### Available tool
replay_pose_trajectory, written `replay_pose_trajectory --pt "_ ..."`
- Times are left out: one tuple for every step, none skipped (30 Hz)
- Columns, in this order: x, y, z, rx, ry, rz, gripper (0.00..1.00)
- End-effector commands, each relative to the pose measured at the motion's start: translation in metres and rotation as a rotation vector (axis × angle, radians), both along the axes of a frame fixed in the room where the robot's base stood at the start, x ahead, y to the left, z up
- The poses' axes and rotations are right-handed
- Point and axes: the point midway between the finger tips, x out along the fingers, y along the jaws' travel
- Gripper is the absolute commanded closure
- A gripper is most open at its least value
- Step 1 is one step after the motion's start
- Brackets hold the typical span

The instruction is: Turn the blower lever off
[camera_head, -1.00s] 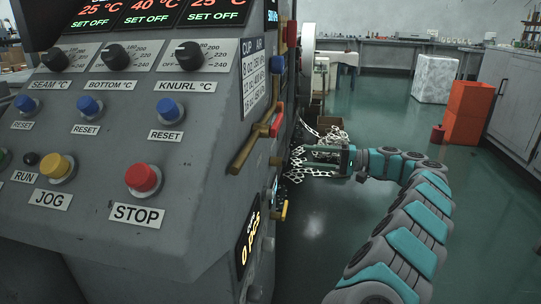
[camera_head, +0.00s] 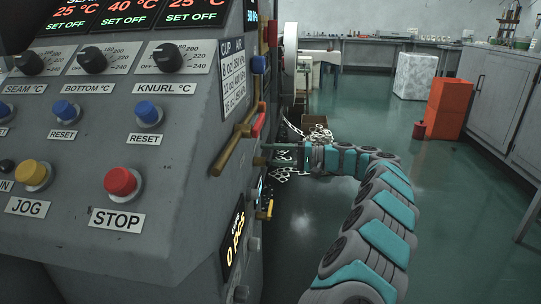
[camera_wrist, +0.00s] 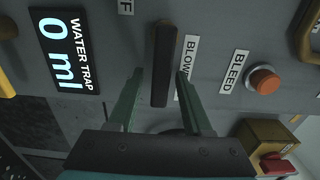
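The blower lever (camera_wrist: 163,60) is a dark bar on the grey machine panel in the wrist view, lying along the picture's vertical. The blower label (camera_wrist: 189,55) beside it is partly hidden by a finger. My gripper (camera_wrist: 160,74) is open, with one green finger on each side of the lever and a visible gap to each. I cannot tell how deep the fingers reach around it. In the head view my gripper (camera_head: 282,153) is at the machine's right side; the lever is not clearly seen there.
The wrist view shows a water trap display (camera_wrist: 65,50), an orange bleed button (camera_wrist: 264,79) and a yellow box with a red button (camera_wrist: 272,145). In the head view a brass handle (camera_head: 235,143) projects above my gripper. Open green floor (camera_head: 420,220) lies to the right.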

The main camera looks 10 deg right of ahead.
Motion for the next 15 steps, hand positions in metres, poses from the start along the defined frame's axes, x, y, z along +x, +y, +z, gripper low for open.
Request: replay_pose_trajectory --pt "0.0 -0.0001 0.0 0.0 0.0 0.0 0.57" --pt "0.0 -0.0001 0.0 0.0 0.0 0.0 0.61" --pt "-0.0001 -0.0002 0.0 0.0 0.0 0.0 0.65" --pt "0.0 -0.0001 0.0 0.0 0.0 0.0 0.69" --pt "0.0 -0.0001 0.0 0.0 0.0 0.0 0.72" --pt "-0.0002 -0.0002 0.0 0.0 0.0 0.0 0.77" --pt "-0.0002 -0.0002 0.0 0.0 0.0 0.0 0.8" --pt "-0.0002 -0.0002 0.0 0.0 0.0 0.0 0.83" --pt "-0.0002 -0.0002 0.0 0.0 0.0 0.0 0.88" --pt "-0.0002 -0.0002 0.0 0.0 0.0 0.0 0.91" --pt "-0.0002 -0.0002 0.0 0.0 0.0 0.0 0.94" --pt "-0.0002 -0.0002 0.0 0.0 0.0 0.0 0.99" --pt "-0.0002 -0.0002 0.0 0.0 0.0 0.0 1.0" --pt "-0.0002 -0.0002 -0.0001 0.0 0.0 0.0 1.0" --pt "-0.0002 -0.0002 -0.0001 0.0 0.0 0.0 1.0"
